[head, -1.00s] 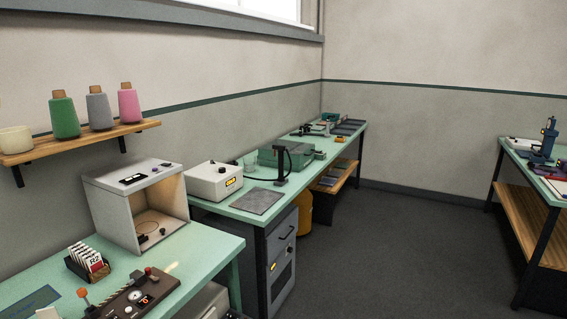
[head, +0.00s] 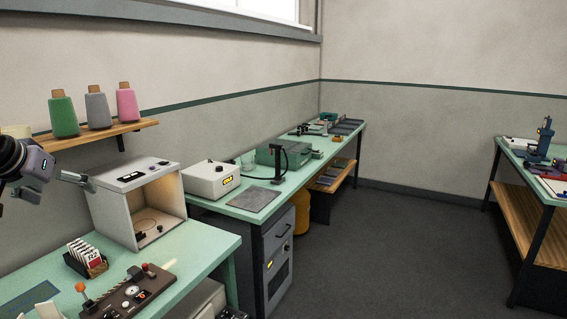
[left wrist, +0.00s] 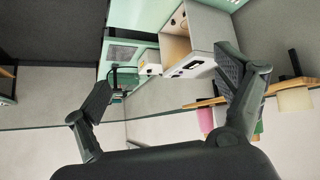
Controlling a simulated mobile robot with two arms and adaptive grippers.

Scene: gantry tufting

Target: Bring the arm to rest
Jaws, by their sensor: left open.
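My left gripper (head: 64,186) is in the head view at the left edge, raised above the near bench and in front of the wall. Its arm comes in from the left, and only its end shows. In the left wrist view the two fingers of the left gripper (left wrist: 168,76) stand wide apart with nothing between them; the benches and shelf lie beyond. The gripper is open and empty. My right gripper is in neither view.
A white open-front box (head: 163,207), a card holder (head: 86,261) and a brown control panel (head: 128,292) are on the near bench (head: 203,252). A wooden shelf (head: 98,134) holds yarn cones. A second bench (head: 506,157) stands right. The floor (head: 400,260) between is clear.

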